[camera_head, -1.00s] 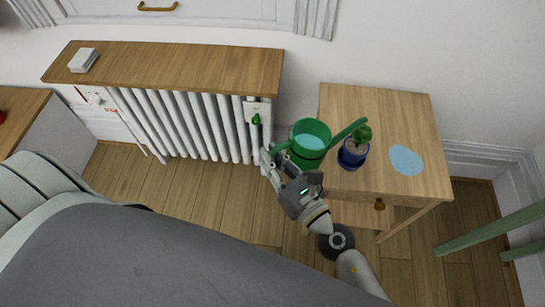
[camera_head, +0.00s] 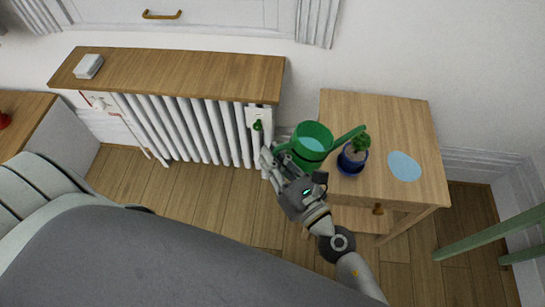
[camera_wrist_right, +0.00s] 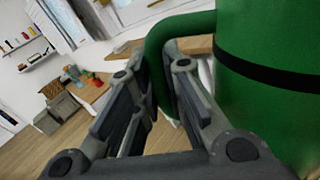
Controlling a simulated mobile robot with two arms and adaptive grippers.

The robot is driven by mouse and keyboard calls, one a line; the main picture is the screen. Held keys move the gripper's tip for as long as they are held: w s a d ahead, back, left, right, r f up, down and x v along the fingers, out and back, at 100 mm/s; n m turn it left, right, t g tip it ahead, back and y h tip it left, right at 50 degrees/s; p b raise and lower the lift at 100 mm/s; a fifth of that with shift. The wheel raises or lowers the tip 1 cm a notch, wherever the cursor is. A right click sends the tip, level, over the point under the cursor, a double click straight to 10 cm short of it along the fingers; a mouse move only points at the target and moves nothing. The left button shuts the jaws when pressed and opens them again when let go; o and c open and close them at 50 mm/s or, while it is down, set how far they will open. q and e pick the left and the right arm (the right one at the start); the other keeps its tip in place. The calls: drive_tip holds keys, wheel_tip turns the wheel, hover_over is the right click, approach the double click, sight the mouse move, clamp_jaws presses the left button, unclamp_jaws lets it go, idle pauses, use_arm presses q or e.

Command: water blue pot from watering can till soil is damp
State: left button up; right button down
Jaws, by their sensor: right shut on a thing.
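The green watering can (camera_head: 311,158) is in the head view, beside the small wooden table's left edge, with water showing in its open top. Its spout reaches right, its tip by the plant in the blue pot. The blue pot (camera_head: 352,163) stands on the small table with a green plant in it; its soil is hard to make out. My right gripper (camera_head: 272,160) is shut on the can's handle, which shows between the fingers in the right wrist view (camera_wrist_right: 160,62). The can (camera_wrist_right: 270,85) fills the right of that view. My left gripper is not in view.
The small wooden table (camera_head: 400,120) has a light blue flat round patch (camera_head: 404,166) right of the pot. A radiator with a wooden top (camera_head: 180,72) stands to the left. Green rails (camera_head: 490,232) are at the lower right. A grey padded surface (camera_head: 150,255) fills the lower left.

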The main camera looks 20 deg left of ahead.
sight(275, 153)
drive_tip(key=shift+w+d+r+m+p, duration=0.1)
drive_tip(key=shift+r+m+p, duration=0.75)
drive_tip(key=shift+r, duration=0.75)
wheel_tip(275, 153, down, 6)
drive_tip(key=n+b, duration=0.1)
drive_tip(key=b, duration=0.1)
drive_tip(key=n+b, duration=0.2)
drive_tip(key=shift+f, duration=0.25)
drive_tip(key=shift+f+n+h+b, duration=0.3)
drive_tip(key=shift+f+n+b, duration=0.25)
drive_tip(key=shift+f+b, duration=0.3)
drive_tip(key=shift+d+f+g, duration=0.1)
drive_tip(key=shift+f+g, duration=0.2)
drive_tip(key=shift+r, duration=0.1)
